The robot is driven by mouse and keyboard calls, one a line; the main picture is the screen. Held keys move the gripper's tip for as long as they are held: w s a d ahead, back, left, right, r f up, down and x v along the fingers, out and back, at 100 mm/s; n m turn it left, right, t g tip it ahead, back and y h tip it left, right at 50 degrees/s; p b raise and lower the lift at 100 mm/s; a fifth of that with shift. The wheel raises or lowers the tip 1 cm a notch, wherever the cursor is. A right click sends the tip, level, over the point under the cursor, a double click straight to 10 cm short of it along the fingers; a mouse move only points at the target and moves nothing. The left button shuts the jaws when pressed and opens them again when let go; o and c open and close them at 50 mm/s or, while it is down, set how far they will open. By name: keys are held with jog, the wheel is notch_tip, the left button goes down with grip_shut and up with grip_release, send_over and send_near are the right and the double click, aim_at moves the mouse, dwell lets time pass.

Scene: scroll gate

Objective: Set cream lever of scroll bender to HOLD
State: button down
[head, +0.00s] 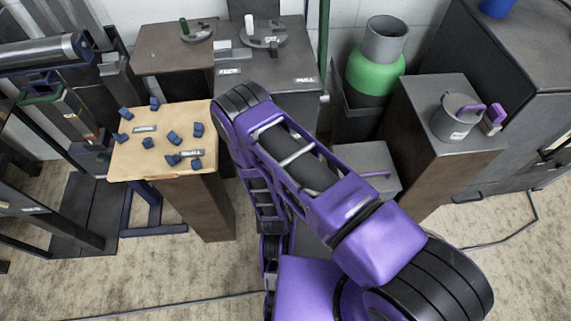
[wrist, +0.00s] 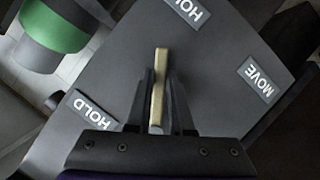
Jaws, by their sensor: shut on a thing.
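In the wrist view, the cream lever (wrist: 161,58) is a narrow upright bar over a dark grey plate (wrist: 125,65). My gripper (wrist: 160,82) is shut on it, with one dark finger on each side. One HOLD label (wrist: 183,12) lies beyond the lever tip and another HOLD label (wrist: 92,108) lies to the left. A MOVE label (wrist: 257,81) lies to the right. The lever's base is hidden between the fingers. In the head view, my purple arm covers the middle, and my gripper and the cream lever cannot be made out.
In the head view, a dark table (head: 290,62) with levers stands at the back. A wooden table (head: 135,165) with several blue pieces is at the left. A green and grey cylinder (head: 375,72) and a pedestal with a grey mug (head: 452,122) stand at the right.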

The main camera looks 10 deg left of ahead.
jog(key=c, duration=0.8)
grip_release()
jog(key=p+v, duration=0.2)
jog(key=v, duration=1.5)
jog(key=shift+s, duration=0.15)
